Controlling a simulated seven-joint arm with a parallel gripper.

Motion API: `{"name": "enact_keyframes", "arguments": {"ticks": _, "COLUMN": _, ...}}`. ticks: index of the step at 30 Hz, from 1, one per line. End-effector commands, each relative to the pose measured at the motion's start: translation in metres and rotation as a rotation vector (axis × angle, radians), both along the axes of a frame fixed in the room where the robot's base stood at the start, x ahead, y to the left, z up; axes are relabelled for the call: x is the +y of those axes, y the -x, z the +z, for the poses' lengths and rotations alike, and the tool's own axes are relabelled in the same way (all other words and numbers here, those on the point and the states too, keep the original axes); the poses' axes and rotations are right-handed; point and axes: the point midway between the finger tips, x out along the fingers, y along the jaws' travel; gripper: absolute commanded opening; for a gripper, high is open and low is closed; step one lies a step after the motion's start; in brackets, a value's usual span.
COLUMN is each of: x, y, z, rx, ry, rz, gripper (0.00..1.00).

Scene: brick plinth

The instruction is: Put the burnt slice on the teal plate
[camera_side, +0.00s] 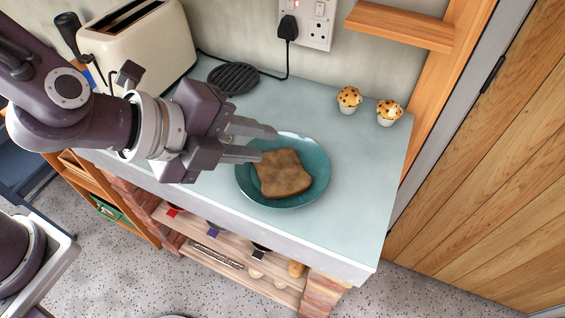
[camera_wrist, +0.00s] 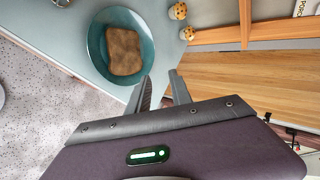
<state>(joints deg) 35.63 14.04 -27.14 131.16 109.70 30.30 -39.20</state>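The burnt slice (camera_side: 283,174) is brown toast lying flat on the teal plate (camera_side: 309,190). In the wrist view the slice (camera_wrist: 124,50) also rests inside the plate's (camera_wrist: 97,41) rim. The plate sits on the pale blue-grey counter. My gripper (camera_side: 268,144) has its two fingers apart with nothing between them. In the side view the fingertips are by the plate's left side, above the counter. In the wrist view the gripper (camera_wrist: 160,88) shows its parted fingers beyond the plate's lower right rim, apart from the slice.
A cream toaster (camera_side: 140,45) stands at the back left, beside a round black grate (camera_side: 233,78). Two muffins (camera_side: 348,98) stand at the back right, under a wooden shelf (camera_side: 400,26). A black plug (camera_side: 288,28) hangs its cord along the wall. The counter right of the plate is clear.

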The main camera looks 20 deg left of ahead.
Motion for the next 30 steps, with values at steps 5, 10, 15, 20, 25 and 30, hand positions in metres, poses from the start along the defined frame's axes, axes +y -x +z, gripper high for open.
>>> {"name": "enact_keyframes", "arguments": {"ticks": 5, "x": 0.001, "y": 0.004, "z": 0.013, "rx": 0.001, "ry": 0.004, "rz": -0.003, "gripper": 0.26}}
{"name": "enact_keyframes", "arguments": {"ticks": 10, "x": 0.005, "y": 0.002, "z": 0.014, "rx": 0.0, "ry": 0.004, "rz": 0.012, "gripper": 0.26}}
{"name": "enact_keyframes", "arguments": {"ticks": 15, "x": 0.098, "y": -0.019, "z": 0.047, "rx": -0.019, "ry": 0.066, "rz": 0.403, "gripper": 0.26}}
{"name": "enact_keyframes", "arguments": {"ticks": 20, "x": 0.241, "y": 0.033, "z": 0.072, "rx": 0.091, "ry": 0.28, "rz": 1.128, "gripper": 0.26}}
{"name": "enact_keyframes", "arguments": {"ticks": 25, "x": 0.262, "y": 0.118, "z": 0.069, "rx": 0.383, "ry": 0.673, "rz": 1.606, "gripper": 0.26}}
{"name": "enact_keyframes", "arguments": {"ticks": 30, "x": 0.238, "y": 0.142, "z": 0.076, "rx": 0.561, "ry": 0.923, "rz": 1.698, "gripper": 0.26}}
